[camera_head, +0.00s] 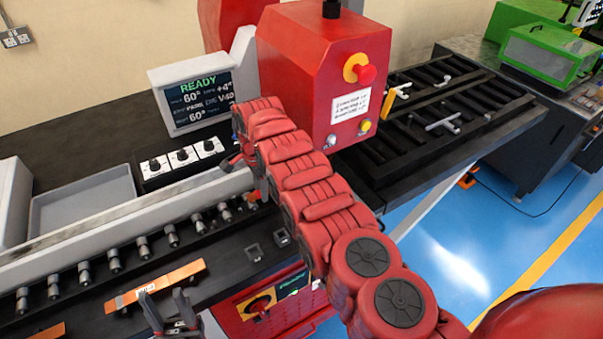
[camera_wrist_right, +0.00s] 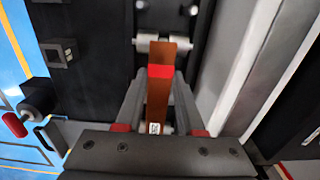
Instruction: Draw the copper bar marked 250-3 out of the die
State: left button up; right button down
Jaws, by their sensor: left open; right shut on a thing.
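My right gripper (camera_wrist_right: 160,82) is shut on a copper bar (camera_wrist_right: 157,98) with a red band and a small black-and-white label, seen in the right wrist view. The label is too small to read. The bar's far end lies by a pale roller (camera_wrist_right: 147,43); whether it is still inside a die is not clear. In the head view my red right arm hides most of that spot beside the red bender (camera_head: 322,75). My left gripper (camera_head: 170,312) is open and empty at the bottom, just in front of another copper bar (camera_head: 157,286) on the bench.
A display (camera_head: 192,95) reads READY. A grey tray (camera_head: 83,200) sits left of a knob panel (camera_head: 182,158). A row of rollers (camera_head: 114,262) runs along the bench. Part of another copper bar (camera_head: 46,332) lies at the lower left. Black racks (camera_head: 430,110) stand right of the bender.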

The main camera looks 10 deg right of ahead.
jog(key=shift+r, duration=0.15)
jog(key=shift+r+p, duration=1.2)
jog(key=shift+p, duration=0.1)
